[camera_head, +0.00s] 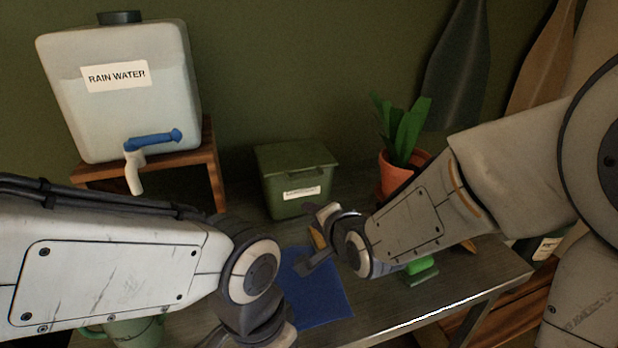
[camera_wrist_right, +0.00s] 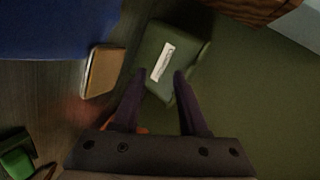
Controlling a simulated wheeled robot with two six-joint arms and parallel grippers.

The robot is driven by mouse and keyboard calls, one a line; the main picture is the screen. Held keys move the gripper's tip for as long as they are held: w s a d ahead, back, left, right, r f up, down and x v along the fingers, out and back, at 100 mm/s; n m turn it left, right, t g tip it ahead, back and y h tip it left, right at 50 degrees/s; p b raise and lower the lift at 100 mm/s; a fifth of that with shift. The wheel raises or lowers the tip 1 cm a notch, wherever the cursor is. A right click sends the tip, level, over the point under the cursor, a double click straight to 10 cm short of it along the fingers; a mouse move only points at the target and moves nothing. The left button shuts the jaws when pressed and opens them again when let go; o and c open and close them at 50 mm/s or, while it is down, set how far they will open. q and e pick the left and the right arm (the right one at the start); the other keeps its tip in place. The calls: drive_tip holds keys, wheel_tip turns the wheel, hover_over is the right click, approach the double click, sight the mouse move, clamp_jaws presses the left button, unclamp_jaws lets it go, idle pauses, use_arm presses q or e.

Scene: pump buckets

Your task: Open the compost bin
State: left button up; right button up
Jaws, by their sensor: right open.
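The compost bin (camera_head: 291,178) is a green lidded box with a white label on its front. It stands at the back of the bench, and its lid looks closed. My right gripper (camera_head: 312,238) is open in front of the bin. In the right wrist view the bin (camera_wrist_right: 178,50) lies beyond the open fingers (camera_wrist_right: 160,76), with its label showing; I cannot tell if a fingertip touches it. My left arm comes in at the lower left, but its fingers are out of the picture.
A rain water tank (camera_head: 122,110) with a blue tap sits on a wooden stand. A potted plant (camera_head: 400,160) stands right of the bin. A blue mat (camera_head: 318,298), a tan block (camera_wrist_right: 103,70) and a green brush-like item (camera_head: 421,270) lie on the bench (camera_head: 460,285).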

sight(309, 178)
drive_tip(key=w+m+t, duration=0.1)
drive_tip(key=w, duration=0.3)
drive_tip(key=w+m+t+p, duration=0.1)
drive_tip(key=w+m, duration=0.1)
drive_tip(key=w, duration=0.3)
drive_tip(key=w+a+m+t, duration=0.1)
drive_tip(key=w, duration=0.3)
drive_tip(key=shift+w+a+r+m, duration=0.1)
drive_tip(key=shift+w+r+m, duration=0.2)
drive_tip(key=shift+w, duration=0.1)
clamp_jaws()
idle(0.9)
